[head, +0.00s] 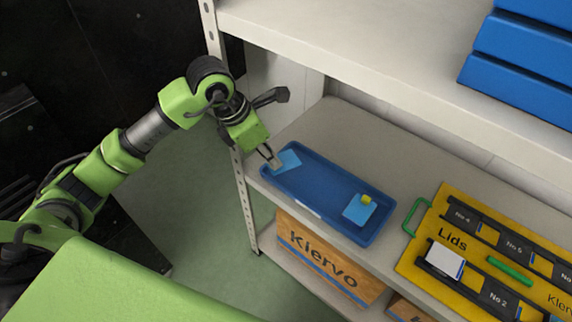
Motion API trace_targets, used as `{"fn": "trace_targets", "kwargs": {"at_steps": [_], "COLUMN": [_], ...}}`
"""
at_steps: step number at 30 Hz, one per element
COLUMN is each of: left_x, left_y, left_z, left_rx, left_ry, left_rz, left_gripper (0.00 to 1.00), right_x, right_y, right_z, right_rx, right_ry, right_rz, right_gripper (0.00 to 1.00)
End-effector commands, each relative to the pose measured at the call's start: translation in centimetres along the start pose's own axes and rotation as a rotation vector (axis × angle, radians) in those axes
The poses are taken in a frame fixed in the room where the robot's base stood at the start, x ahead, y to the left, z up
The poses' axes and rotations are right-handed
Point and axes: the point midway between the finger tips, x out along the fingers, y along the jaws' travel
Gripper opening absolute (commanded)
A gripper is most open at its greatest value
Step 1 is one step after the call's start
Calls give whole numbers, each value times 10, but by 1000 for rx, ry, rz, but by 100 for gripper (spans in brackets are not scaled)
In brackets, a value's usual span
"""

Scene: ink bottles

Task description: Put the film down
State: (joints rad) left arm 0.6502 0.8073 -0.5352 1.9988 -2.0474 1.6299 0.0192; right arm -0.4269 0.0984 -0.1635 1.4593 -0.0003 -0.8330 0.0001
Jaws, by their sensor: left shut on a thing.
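A light blue film (290,160) is at the left end of the blue tray (318,183). My left gripper (274,163) is shut on the film's left edge, low over the tray. I cannot tell whether the film touches the tray floor. A second light blue piece (356,212) with a small yellow item (366,199) on it lies at the tray's right end. My right gripper is not in view.
The tray stands on a grey shelf, with a shelf post (243,200) close to its left. A yellow Lids board (451,239) lies to the right. An upper shelf (400,85) hangs above, with blue bins (520,50). A Kiervo box (325,262) sits below.

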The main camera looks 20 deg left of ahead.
Motion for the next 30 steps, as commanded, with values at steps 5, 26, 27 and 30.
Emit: {"fn": "trace_targets", "kwargs": {"at_steps": [5, 26, 27, 30], "left_x": [42, 108, 108, 108], "left_y": [15, 29, 29, 29], "left_z": [14, 12, 12, 12], "left_rx": [-3, 2, 2, 2], "left_ry": [2, 0, 0, 0], "left_rz": [-5, 0, 0, 0], "left_gripper": [9, 9, 9, 9], "right_x": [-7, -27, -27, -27], "right_y": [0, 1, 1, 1], "right_z": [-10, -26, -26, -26], "right_rx": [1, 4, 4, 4], "right_ry": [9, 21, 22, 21], "right_rz": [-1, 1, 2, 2], "right_gripper": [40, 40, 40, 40]}}
